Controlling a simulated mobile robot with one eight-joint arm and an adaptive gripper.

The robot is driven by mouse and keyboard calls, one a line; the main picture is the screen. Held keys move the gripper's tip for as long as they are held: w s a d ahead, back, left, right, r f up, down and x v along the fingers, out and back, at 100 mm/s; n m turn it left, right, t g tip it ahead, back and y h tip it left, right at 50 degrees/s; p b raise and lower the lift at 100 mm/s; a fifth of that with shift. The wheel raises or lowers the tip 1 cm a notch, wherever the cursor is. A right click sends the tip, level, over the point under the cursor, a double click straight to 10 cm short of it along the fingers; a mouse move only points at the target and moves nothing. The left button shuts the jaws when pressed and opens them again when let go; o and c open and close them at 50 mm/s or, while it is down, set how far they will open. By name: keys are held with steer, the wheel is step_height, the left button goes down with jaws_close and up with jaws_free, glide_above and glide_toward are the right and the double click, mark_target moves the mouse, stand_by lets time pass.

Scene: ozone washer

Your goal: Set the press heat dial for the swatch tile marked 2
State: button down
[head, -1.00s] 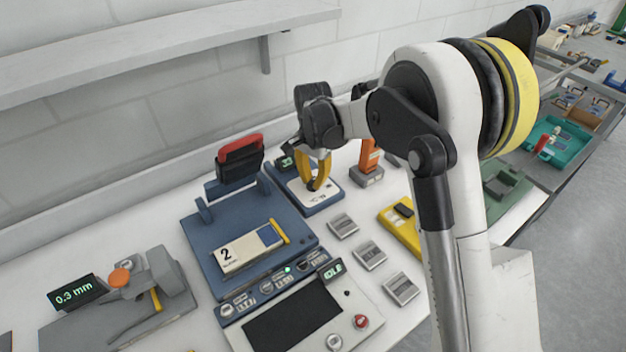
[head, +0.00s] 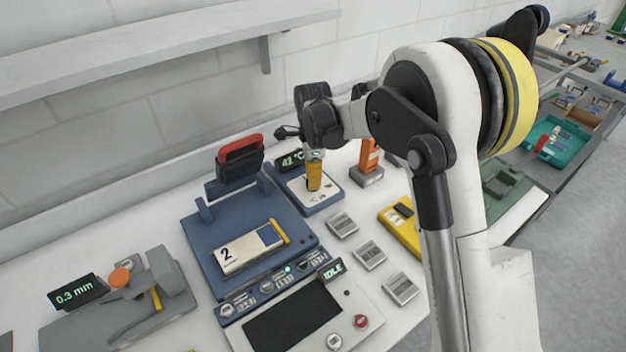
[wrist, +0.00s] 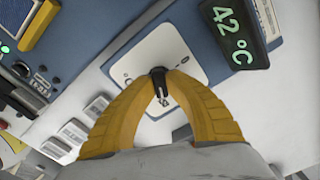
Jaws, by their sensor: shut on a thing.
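My gripper (head: 314,188) has yellow fingers pointing down at the press heat dial unit. In the wrist view, my gripper (wrist: 160,78) is shut on the small black dial knob (wrist: 159,83), in the middle of a white plate (wrist: 140,62). The heat display beside it (wrist: 229,32) reads 42 °C; it also shows in the head view (head: 291,159). The swatch tile marked 2 (head: 238,254) lies on the blue press bed (head: 205,235), below the raised press head with a red and black handle (head: 240,155).
A panel reading IDLE (head: 332,270) is in front of the press. Several grey ribbed blocks (head: 370,255), a yellow device (head: 400,228) and an orange tool (head: 369,155) stand at its right. A gauge reading 0.3 mm (head: 74,292) is at left.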

steer(key=shift+m, duration=0.4)
steer(key=c, duration=1.4)
jaws_free()
steer(key=shift+r, duration=0.1)
step_height(320, 180, up, 12)
